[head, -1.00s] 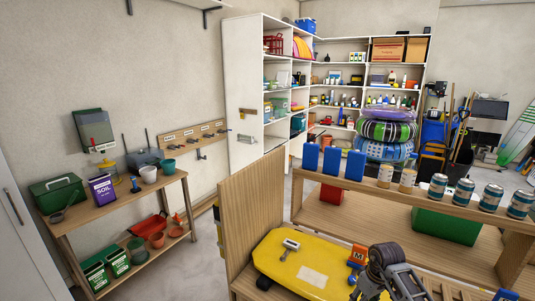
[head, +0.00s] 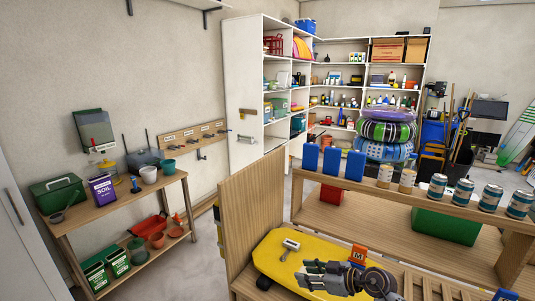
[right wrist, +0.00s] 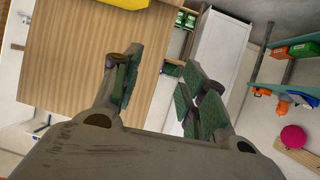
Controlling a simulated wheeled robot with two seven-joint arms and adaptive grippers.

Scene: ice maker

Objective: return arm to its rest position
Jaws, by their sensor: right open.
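The bench's upright wooden panel (right wrist: 85,60) shows beyond the fingers there. I cannot tell whether the gripper touches the case. My left gripper is not in view.
An orange block marked M (head: 358,255) is just behind the gripper. Blue containers (head: 333,161) and several cans (head: 463,192) line the bench's raised shelf. A potting table (head: 115,202) stands at left. Open floor (head: 200,270) lies between it and the bench.

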